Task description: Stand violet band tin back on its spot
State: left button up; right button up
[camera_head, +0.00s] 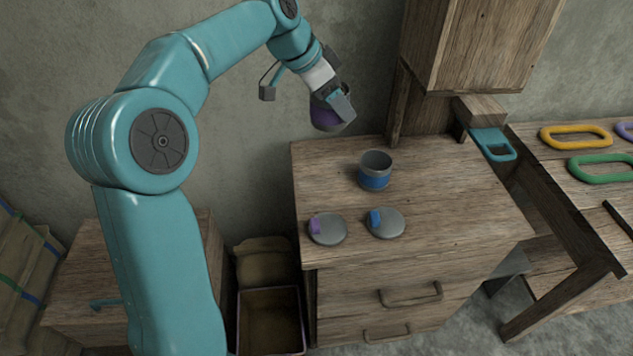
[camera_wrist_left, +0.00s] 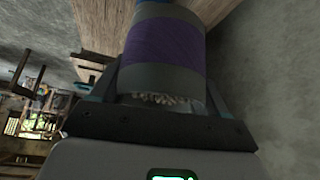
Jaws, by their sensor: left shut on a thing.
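The violet band tin (camera_head: 325,117) is held by my left gripper (camera_head: 338,104) in the air above the back left of the wooden cabinet top. In the left wrist view the tin (camera_wrist_left: 165,52) fills the upper middle, grey with a wide violet band, between the two fingers of the left gripper (camera_wrist_left: 160,95). Pale bits show at its near open end. A blue band tin (camera_head: 374,172) stands open and upright on the cabinet top. A grey lid with a violet tab (camera_head: 327,229) and a grey lid with a blue tab (camera_head: 387,223) lie near the front edge. My right gripper is not in view.
The cabinet top (camera_head: 460,200) is bare on its right side. A wooden box-like post (camera_head: 490,45) rises at its back. A teal handle (camera_head: 492,144) sticks out at the right, and yellow (camera_head: 575,137) and green (camera_head: 603,168) rings lie on the bench beyond.

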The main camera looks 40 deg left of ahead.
pick_arm(q)
jog(key=shift+s+a+r, duration=0.3)
jog(key=shift+s+a, duration=0.05)
jog(key=shift+a, duration=0.1)
jog(key=shift+s+a+f, duration=0.1)
jog(key=shift+f, duration=0.1)
jog(key=shift+a+f+b, duration=0.1)
jog(key=shift+f+b, duration=2.6)
jog(key=shift+f, duration=7.2)
jog(key=shift+f, duration=0.2)
jog(key=o, duration=1.2)
jog(key=shift+r, duration=0.1)
jog(key=shift+c, duration=0.2)
